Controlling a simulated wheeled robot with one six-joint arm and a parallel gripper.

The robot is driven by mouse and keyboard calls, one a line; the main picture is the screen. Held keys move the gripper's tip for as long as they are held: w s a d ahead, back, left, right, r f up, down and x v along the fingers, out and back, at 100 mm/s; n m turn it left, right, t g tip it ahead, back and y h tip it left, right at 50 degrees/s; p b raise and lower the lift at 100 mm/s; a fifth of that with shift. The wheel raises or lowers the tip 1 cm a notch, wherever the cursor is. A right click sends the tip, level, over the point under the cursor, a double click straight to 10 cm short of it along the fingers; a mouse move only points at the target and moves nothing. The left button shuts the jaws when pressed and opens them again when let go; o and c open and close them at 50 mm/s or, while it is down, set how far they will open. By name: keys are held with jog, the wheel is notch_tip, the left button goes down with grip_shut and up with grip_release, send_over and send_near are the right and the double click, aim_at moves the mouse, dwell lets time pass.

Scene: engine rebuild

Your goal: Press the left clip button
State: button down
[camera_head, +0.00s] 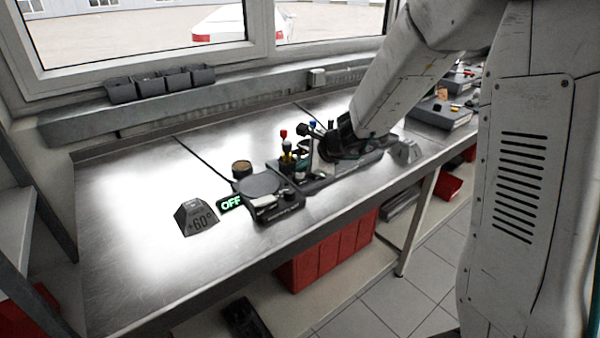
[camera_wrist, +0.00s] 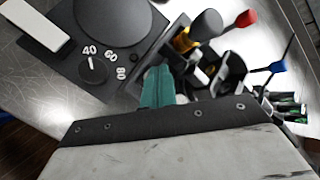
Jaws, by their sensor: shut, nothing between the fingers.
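My gripper (camera_head: 325,146) is low over the bench, beside the tool holder, at the end of my arm coming from the upper right. In the wrist view its teal fingertips (camera_wrist: 157,86) are together with nothing held. They appear between the hot plate's dial and the dark tool holder (camera_wrist: 222,75). I cannot make out the left clip button in either view. Part of the holder is hidden behind my gripper. Whether the fingertips touch anything cannot be told.
The hot plate (camera_head: 262,187) with its numbered dial (camera_wrist: 93,68) stands left of my gripper. Red-tipped (camera_head: 284,134) and blue-tipped (camera_wrist: 277,67) tools rise nearby. The left bench top (camera_head: 120,220) is clear.

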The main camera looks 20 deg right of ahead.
jog(key=shift+r, duration=0.9)
notch_tip(320, 180, up, 5)
jog(key=shift+f, duration=0.1)
dwell(0.5)
dwell(0.6)
